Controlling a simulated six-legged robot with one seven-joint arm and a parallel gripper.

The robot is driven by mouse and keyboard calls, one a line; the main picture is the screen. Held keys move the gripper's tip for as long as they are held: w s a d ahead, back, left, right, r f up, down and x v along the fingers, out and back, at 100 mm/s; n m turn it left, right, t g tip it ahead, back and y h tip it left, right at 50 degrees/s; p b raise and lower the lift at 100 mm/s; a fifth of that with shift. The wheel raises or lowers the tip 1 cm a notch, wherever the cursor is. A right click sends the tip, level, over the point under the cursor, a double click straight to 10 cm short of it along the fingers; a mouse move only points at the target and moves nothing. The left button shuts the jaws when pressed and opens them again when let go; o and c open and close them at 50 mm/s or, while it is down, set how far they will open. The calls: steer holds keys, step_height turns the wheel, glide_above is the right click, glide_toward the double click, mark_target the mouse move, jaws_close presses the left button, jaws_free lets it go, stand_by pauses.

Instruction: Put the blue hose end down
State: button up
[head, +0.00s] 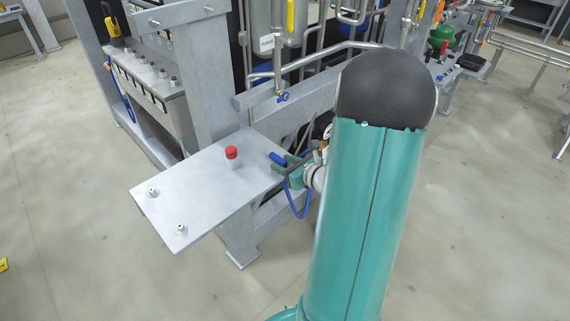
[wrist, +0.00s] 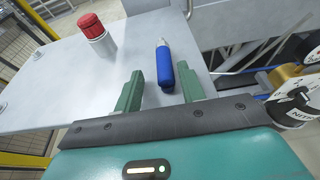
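The blue hose end (head: 278,158) is at the right part of the grey plate (head: 200,185), close to its edge. In the wrist view the blue hose end (wrist: 165,68) has a pale metal tip pointing away from me, and it appears to lie on the plate. My gripper (head: 286,169) is at the plate's right edge. In the wrist view its two green fingers (wrist: 160,78) are apart, one on each side of the hose end's near part, with a visible gap at the left finger. A blue hose loop (head: 300,212) hangs below the gripper.
Two small fittings (head: 181,229) are on the plate's near left. Pipes and a steel frame (head: 300,105) rise behind.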

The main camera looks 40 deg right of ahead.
steer(key=shift+s+r, duration=0.1)
steer(key=shift+r, duration=0.1)
steer(key=v, duration=1.2)
steer(key=w+a+r+n+g+y, duration=0.2)
steer(key=a+n+g+y, duration=0.15)
steer(key=a+n, duration=0.6)
steer(key=w+a+r+n+g+y, duration=0.1)
steer(key=a+r+n+g+y, duration=0.25)
steer(key=a+n, duration=0.6)
steer(key=s+a+r+n+g+h, duration=0.1)
steer(key=s+a+r+n+h, duration=0.2)
steer(key=a+n, duration=0.2)
steer(key=s+a+r+n+g+h, duration=0.1)
steer(key=a+r+n+h, duration=0.3)
steer(key=n, duration=0.7)
steer(key=shift+s+a+r+n+h, duration=0.3)
steer(key=shift+s+a, duration=0.6)
steer(key=shift+a, duration=0.3)
